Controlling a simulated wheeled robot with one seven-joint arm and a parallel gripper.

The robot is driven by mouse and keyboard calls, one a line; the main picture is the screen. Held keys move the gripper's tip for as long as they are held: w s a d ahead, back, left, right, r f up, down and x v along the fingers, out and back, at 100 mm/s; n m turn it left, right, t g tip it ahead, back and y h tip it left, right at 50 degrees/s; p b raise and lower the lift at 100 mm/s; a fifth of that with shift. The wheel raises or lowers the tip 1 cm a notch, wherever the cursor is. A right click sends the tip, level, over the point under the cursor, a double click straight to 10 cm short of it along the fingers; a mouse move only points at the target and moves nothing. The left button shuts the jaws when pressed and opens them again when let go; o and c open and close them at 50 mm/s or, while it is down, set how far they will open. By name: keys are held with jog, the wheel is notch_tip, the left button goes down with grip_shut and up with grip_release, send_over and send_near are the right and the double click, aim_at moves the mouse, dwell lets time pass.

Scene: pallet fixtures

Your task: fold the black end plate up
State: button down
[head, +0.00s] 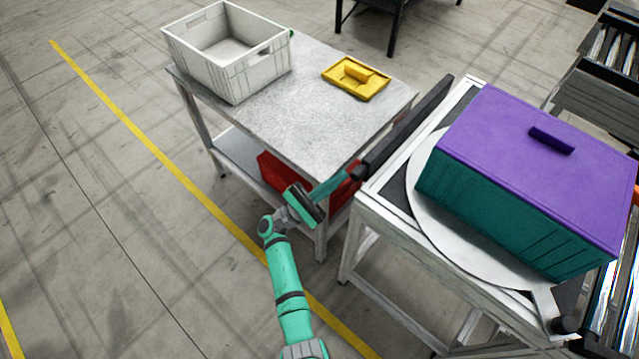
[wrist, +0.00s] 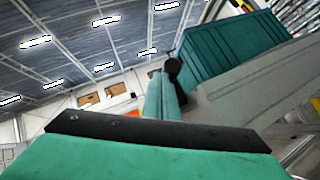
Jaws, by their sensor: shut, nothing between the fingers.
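The black end plate (head: 408,126) is a long dark strip along the left edge of the metal stand (head: 375,207). It looks narrow from here, and I cannot tell its exact tilt. A dark round knob (head: 361,172) sits at its near end; a similar dark knob shows in the wrist view (wrist: 173,66). My gripper (head: 344,179) is shut and empty, its teal fingers pointing at that near end. In the wrist view my fingers (wrist: 162,92) end close to the knob; I cannot tell whether they touch it.
A teal box with a purple lid (head: 540,165) rests on a round pale turntable (head: 425,215) on the stand. The steel table (head: 285,115), left of the plate, holds a grey crate (head: 225,75) and a yellow tray (head: 355,78). A red bin (head: 275,172) is beneath. Floor at left is clear.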

jog(key=a+f, duration=0.7)
jog(key=a, duration=0.4)
jog(key=s+d+f+n+t+y, duration=0.25)
jog(key=s+n+t+y, duration=0.5)
jog(key=n, duration=0.85)
jog(key=s+d+f+n+t+y, duration=0.1)
jog(key=s+d+n+t+y, duration=0.2)
jog(key=s+n+t+y, duration=0.9)
jog(key=s+r+n+g+y, duration=0.2)
jog(key=s+r+n+g, duration=0.2)
jog(key=n, duration=1.1)
jog(key=s+r+n+g+y, duration=0.2)
jog(key=s+r+n+g, duration=0.2)
jog(key=s+n+g, duration=0.6)
jog(key=s+n, duration=0.4)
jog(key=shift+d+n, duration=0.4)
jog(key=shift+d, duration=0.2)
